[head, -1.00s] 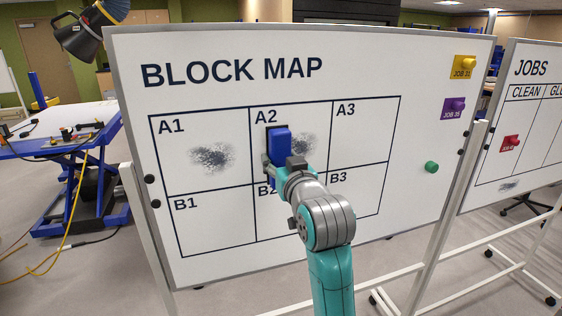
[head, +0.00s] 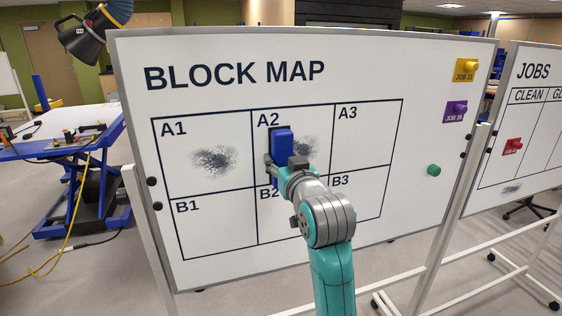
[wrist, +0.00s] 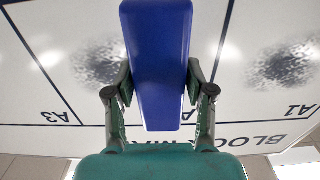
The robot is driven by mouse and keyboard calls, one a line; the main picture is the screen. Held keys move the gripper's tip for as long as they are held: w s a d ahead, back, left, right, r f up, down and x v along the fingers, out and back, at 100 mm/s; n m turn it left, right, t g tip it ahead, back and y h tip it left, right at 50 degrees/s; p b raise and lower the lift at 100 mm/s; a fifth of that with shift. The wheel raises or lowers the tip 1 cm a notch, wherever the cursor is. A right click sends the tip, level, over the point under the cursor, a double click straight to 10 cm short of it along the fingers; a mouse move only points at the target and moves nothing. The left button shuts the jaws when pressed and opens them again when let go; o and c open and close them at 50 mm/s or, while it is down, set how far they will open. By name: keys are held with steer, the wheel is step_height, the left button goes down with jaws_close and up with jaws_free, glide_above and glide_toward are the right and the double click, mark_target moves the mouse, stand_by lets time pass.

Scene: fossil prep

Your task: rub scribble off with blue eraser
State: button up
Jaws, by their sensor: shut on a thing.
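The blue eraser (head: 282,143) is upright in front of cell A2 of the BLOCK MAP whiteboard (head: 330,78). My gripper (head: 280,168) is shut on it, with a finger on each side in the wrist view (wrist: 159,85). The eraser's dark pad faces the board; I cannot tell whether it touches. A grey scribble (head: 305,146) in A2 shows just right of the eraser, its left part perhaps hidden. It also shows in the wrist view (wrist: 97,65). Another grey scribble (head: 214,160) lies in A1, left of the eraser, also in the wrist view (wrist: 285,64).
Yellow (head: 465,69) and purple (head: 456,110) job tags and a green magnet (head: 434,170) sit on the board's right side. A JOBS board (head: 528,120) with a red tag stands at the right. A blue lift table (head: 70,170) stands at the left.

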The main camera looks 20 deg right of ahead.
mark_target(319, 149)
steer(key=shift+d, duration=5.3)
steer(key=shift+a, duration=0.1)
steer(key=shift+a, duration=5.4)
steer(key=shift+w+r, duration=0.1)
steer(key=shift+r, duration=0.1)
steer(key=shift+d, duration=5.5)
steer(key=shift+a, duration=0.1)
steer(key=shift+a, duration=5.45)
